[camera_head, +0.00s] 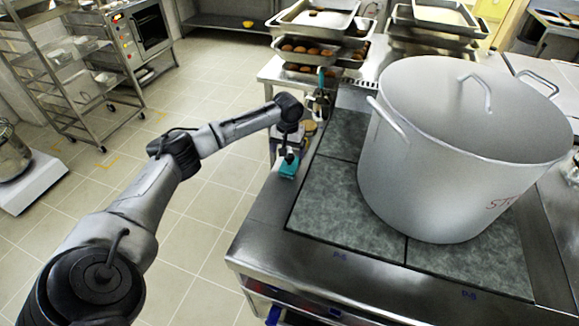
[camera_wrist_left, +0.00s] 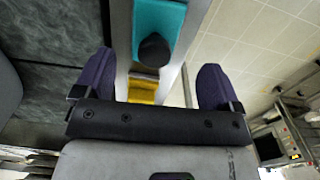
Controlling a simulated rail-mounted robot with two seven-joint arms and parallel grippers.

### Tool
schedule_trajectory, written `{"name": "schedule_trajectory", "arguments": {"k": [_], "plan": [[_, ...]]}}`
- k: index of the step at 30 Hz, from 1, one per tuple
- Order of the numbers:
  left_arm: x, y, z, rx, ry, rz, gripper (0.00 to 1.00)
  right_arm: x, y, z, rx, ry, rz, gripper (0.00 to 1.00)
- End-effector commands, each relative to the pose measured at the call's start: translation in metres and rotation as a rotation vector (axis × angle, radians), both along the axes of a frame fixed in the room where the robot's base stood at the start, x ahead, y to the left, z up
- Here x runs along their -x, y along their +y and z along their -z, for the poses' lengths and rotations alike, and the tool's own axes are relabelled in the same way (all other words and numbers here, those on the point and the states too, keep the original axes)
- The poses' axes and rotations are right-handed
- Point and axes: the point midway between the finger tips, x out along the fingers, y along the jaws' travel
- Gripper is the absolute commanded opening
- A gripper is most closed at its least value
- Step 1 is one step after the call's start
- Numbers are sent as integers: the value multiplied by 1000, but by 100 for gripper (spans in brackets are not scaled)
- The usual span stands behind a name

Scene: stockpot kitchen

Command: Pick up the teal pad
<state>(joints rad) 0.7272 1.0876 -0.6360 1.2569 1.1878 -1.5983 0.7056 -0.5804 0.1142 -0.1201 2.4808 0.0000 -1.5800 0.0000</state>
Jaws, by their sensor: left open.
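The teal pad (camera_head: 288,170) lies on the narrow metal strip along the left side of the stove. In the left wrist view the pad (camera_wrist_left: 155,12) shows at the top, with a dark rounded knob on it. My left gripper (camera_head: 289,154) is at the pad in the head view. In the wrist view its two purple fingers (camera_wrist_left: 155,75) are spread wide with nothing between them that they grip. The pad's far end is cut off by the wrist view's top edge. My right gripper is in neither view.
A large stockpot (camera_head: 447,180) stands on the dark stove plates (camera_head: 335,215) to the right. Trays of brown food (camera_head: 308,50) are stacked behind. A yellow item (camera_wrist_left: 143,90) sits near the pad. Open tiled floor (camera_head: 205,215) lies to the left.

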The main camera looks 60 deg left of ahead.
Motion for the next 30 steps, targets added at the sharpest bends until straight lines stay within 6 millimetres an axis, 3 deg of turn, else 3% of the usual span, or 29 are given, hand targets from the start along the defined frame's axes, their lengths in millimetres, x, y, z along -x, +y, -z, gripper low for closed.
{"name": "schedule_trajectory", "arguments": {"k": [14,22,30], "plan": [[-5,-3,49,-1,1,0,89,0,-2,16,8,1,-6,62],[-5,-3,52,-1,1,1,89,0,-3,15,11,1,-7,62],[-5,-3,51,-1,1,1,64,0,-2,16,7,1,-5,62]]}}
